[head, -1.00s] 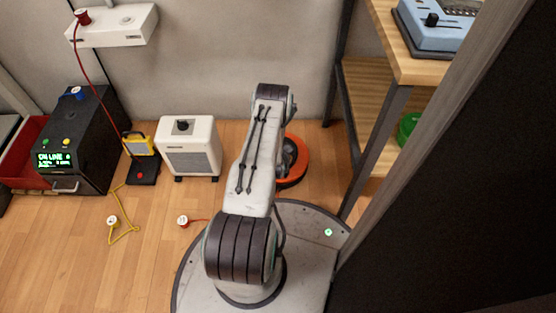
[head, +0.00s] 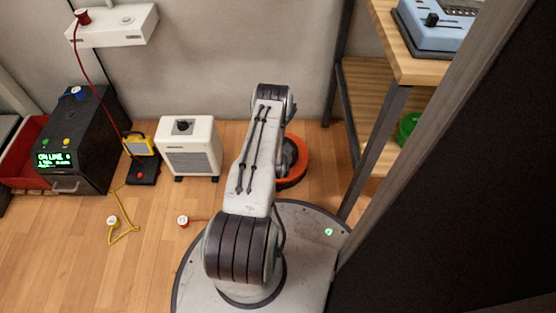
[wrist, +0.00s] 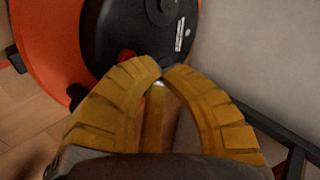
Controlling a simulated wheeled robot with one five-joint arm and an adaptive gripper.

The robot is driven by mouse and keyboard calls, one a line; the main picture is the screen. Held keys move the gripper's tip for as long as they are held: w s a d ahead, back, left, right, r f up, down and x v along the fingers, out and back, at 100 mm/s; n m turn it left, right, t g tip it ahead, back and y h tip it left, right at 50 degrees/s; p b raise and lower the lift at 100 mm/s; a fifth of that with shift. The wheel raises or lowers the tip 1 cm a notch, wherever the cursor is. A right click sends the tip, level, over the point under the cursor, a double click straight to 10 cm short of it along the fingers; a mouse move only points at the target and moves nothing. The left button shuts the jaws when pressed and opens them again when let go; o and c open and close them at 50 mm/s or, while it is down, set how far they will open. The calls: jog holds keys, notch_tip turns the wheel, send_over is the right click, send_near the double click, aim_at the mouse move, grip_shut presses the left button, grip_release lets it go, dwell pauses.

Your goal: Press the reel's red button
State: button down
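The reel (head: 298,172) is on the floor by the wall in the head view, an orange disc partly hidden by my arm. In the wrist view the reel (wrist: 45,40) fills the upper left, with a black hub in front of the orange disc. A small red part (wrist: 126,56) that looks like the button shows on the hub, just beside my left fingertip and partly covered by it. I cannot tell whether they touch. My gripper (wrist: 162,68) has yellow ribbed fingers with tips together and nothing visible between them. In the head view my gripper is hidden behind my arm.
A white heater-like box (head: 190,148) and a yellow-and-black device (head: 142,150) stand left of my arm. A wooden shelf (head: 365,110) with dark posts is close on the right. Yellow and red cords lie on the floor to the left.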

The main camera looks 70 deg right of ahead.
jog(key=shift+f, duration=0.25)
jog(key=shift+f, duration=0.2)
jog(key=shift+f, duration=0.35)
dwell(0.9)
jog(key=shift+r, duration=0.1)
jog(key=shift+r+p, duration=0.65)
jog(key=shift+r, duration=0.05)
jog(key=shift+r, duration=0.1)
jog(key=shift+r+p, duration=1.95)
jog(key=shift+r, duration=0.5)
